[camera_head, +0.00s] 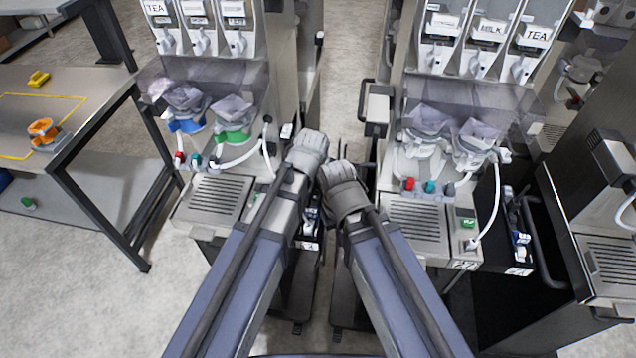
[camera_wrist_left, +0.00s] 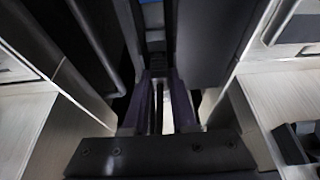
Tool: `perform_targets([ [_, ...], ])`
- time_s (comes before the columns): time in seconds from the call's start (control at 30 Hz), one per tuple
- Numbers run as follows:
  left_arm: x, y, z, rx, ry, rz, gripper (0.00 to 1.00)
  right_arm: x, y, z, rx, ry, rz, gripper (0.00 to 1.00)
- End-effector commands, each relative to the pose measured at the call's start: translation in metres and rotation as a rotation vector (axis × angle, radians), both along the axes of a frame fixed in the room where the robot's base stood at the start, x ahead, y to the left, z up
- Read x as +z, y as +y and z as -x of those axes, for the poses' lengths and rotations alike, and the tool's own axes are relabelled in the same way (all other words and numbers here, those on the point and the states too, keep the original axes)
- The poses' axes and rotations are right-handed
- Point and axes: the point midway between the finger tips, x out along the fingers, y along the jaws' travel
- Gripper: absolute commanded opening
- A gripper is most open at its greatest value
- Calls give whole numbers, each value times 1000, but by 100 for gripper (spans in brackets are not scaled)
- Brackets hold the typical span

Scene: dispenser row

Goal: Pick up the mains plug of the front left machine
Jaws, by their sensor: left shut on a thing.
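The front left machine (camera_head: 246,158) has a blue and a green mixer cup and a slotted drip tray. My left arm reaches along its right side, with the left gripper seen from above at its wrist (camera_head: 305,152). In the left wrist view, the two fingers of my left gripper (camera_wrist_left: 162,88) point into a narrow dark gap. They are shut on a thin dark thing, which I take for the mains plug; its shape is mostly hidden.
A second machine (camera_head: 418,222) stands close on the right, leaving a narrow aisle between the two. Another machine (camera_head: 612,245) is at the far right. A steel table (camera_head: 95,85) with a yellow thing (camera_head: 38,79) stands at left. Pale floor (camera_head: 110,280) is free at lower left.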

Motion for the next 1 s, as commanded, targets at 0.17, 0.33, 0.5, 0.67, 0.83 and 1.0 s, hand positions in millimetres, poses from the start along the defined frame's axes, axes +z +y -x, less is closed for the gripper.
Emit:
perform_targets([
  [0.17, 0, 0, 0, 0, 0, 0, 0, 0, 0, 0, 0, 0, 0, 0],
  [0.33, 0, 0, 0, 0, 0, 0, 0, 0, 0, 0, 0, 0, 0, 0],
  [0.5, 0, 0, 0, 0, 0, 0, 0, 0, 0, 0, 0, 0, 0, 0],
  [0.67, 0, 0, 0, 0, 0, 0, 0, 0, 0, 0, 0, 0, 0, 0],
  [0.83, 3, 0, 0, 0, 0, 0, 0, 3, 0, 0, 0, 0, 0, 0],
  [1.0, 16, 0, 0, 0, 0, 0, 0, 15, 0, 0, 0, 0, 0, 0],
])
